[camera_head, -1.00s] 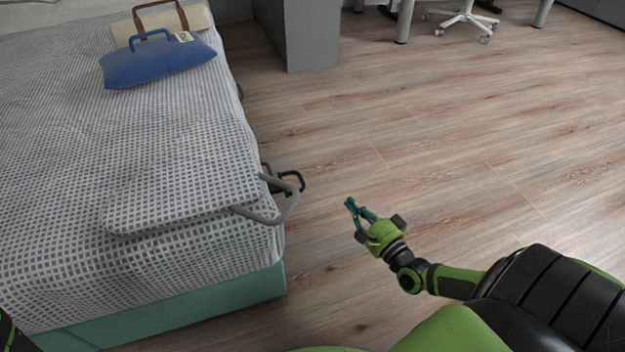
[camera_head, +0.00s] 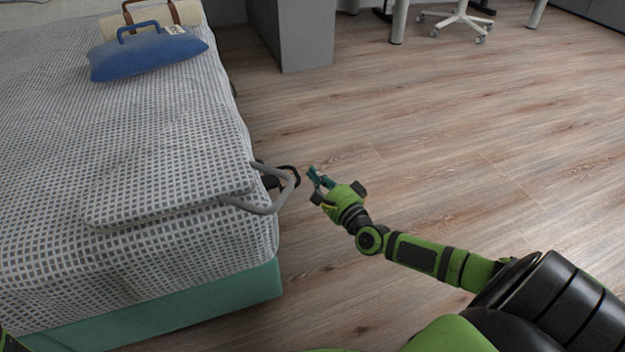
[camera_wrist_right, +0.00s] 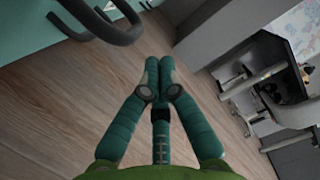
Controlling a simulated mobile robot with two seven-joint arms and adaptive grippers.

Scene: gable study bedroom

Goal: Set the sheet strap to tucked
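At the bed's right edge a grey loop (camera_head: 285,199) sticks out from the sheet, with a smaller black loop (camera_head: 291,169) just behind it. I cannot tell for certain which is the sheet strap. In the right wrist view a dark grey loop (camera_wrist_right: 108,34) shows at the upper left. My right gripper (camera_head: 312,176) is just right of the loops and appears apart from them. In the wrist view its two teal fingers (camera_wrist_right: 159,66) lie together with nothing between them. My left gripper is not in view.
The patterned sheet (camera_head: 140,120) covers the bed above a green base (camera_head: 170,310). A blue bag-like cushion (camera_head: 150,56) and a cream roll with a brown handle lie toward the far end. A grey desk panel (camera_head: 295,35) stands beyond. The floor (camera_head: 430,140) to the right is clear.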

